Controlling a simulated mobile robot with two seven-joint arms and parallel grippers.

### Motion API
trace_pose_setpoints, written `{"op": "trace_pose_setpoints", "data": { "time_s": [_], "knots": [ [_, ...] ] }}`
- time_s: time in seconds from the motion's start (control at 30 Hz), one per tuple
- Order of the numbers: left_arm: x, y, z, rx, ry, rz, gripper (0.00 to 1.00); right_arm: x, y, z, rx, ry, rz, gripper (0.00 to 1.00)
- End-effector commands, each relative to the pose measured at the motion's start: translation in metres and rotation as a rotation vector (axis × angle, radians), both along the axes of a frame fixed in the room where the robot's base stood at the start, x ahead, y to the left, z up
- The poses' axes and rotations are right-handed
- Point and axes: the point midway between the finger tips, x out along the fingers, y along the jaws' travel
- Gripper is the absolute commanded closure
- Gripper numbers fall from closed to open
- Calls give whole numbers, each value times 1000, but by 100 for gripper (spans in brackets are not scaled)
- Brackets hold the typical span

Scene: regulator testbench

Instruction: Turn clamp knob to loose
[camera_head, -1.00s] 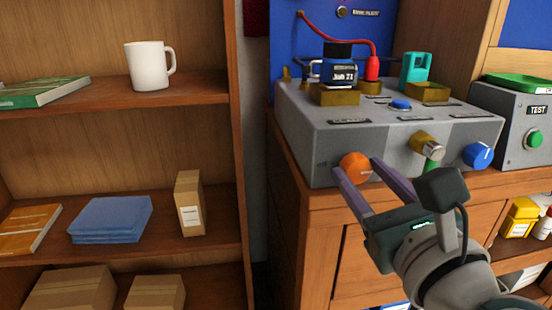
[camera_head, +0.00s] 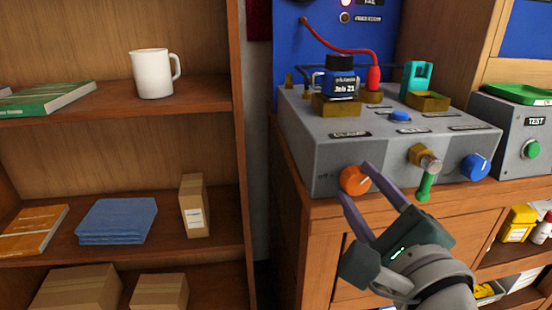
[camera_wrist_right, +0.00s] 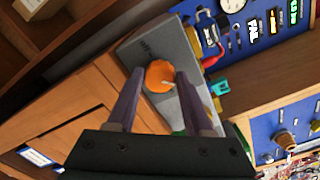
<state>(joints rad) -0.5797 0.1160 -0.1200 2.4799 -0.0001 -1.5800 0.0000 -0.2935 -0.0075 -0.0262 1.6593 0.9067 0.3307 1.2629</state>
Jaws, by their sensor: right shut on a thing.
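The orange clamp knob (camera_head: 354,180) is on the front face of the grey test box (camera_head: 316,160), at its left end below a label reading CLAMP. A pale pointer mark shows on the knob. My right gripper (camera_head: 357,185) has its two purple fingers on either side of the knob, one above right and one below left, shut on it. The right wrist view also shows the knob (camera_wrist_right: 159,76) between the fingertips (camera_wrist_right: 161,80). My left gripper is not in view.
A yellow valve with a green handle (camera_head: 424,184) and a blue knob (camera_head: 475,167) sit right of my gripper on the same face. A dark bottle (camera_head: 341,86), a red plug (camera_head: 373,78) and a teal clip (camera_head: 416,78) stand on top. A wooden shelf (camera_head: 238,150) is at left.

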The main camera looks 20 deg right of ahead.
Motion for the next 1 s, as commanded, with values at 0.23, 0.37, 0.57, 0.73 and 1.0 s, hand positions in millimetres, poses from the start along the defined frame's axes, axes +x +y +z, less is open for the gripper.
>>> {"op": "trace_pose_setpoints", "data": {
  "time_s": [0.23, 0.37, 0.57, 0.73, 1.0],
  "knots": [
    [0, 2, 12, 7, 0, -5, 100, 1, 0, 2, -229, 54, 0, 100],
    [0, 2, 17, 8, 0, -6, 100, 0, 0, 2, -350, 83, 0, 100],
    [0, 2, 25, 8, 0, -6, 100, 0, 1, 1, -534, 128, 0, 100],
    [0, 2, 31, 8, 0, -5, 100, 1, 1, 0, -691, 164, 0, 100],
    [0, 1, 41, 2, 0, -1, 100, 1, 0, -1, -939, 225, -1, 100]
  ]
}}
